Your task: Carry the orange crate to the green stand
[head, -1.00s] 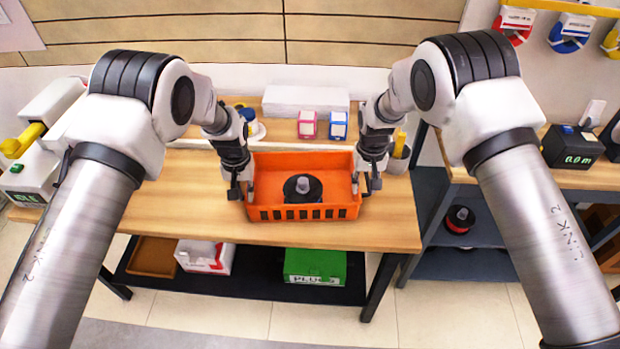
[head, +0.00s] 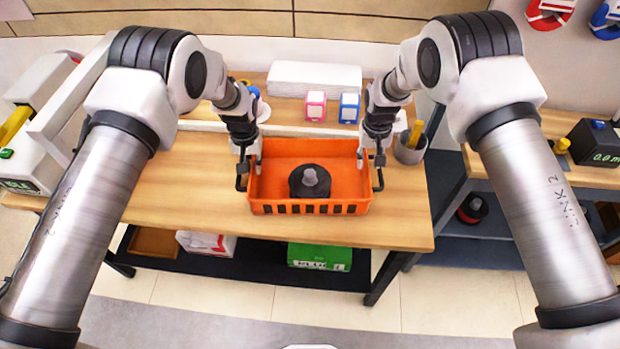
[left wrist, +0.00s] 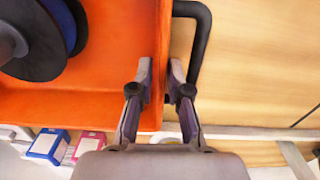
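The orange crate (head: 310,208) stands upright on the wooden table, with a black spool (head: 310,183) inside. Black handles (head: 240,170) stick out from its sides. My left gripper (head: 257,155) is at the crate's left side. In the left wrist view its fingertips (left wrist: 161,70) are apart, either side of the line of the crate's wall, with the black handle (left wrist: 205,40) clear of the tips. My right gripper (head: 362,155) is at the crate's right side; its finger gap is too small to make out. I see no green stand.
A pink box (head: 316,106), a blue box (head: 349,108) and a white block (head: 314,77) stand behind the crate. A grey cup (head: 410,150) is at its right. The table (head: 190,205) is clear to its left. A green box (head: 320,256) is on the lower shelf.

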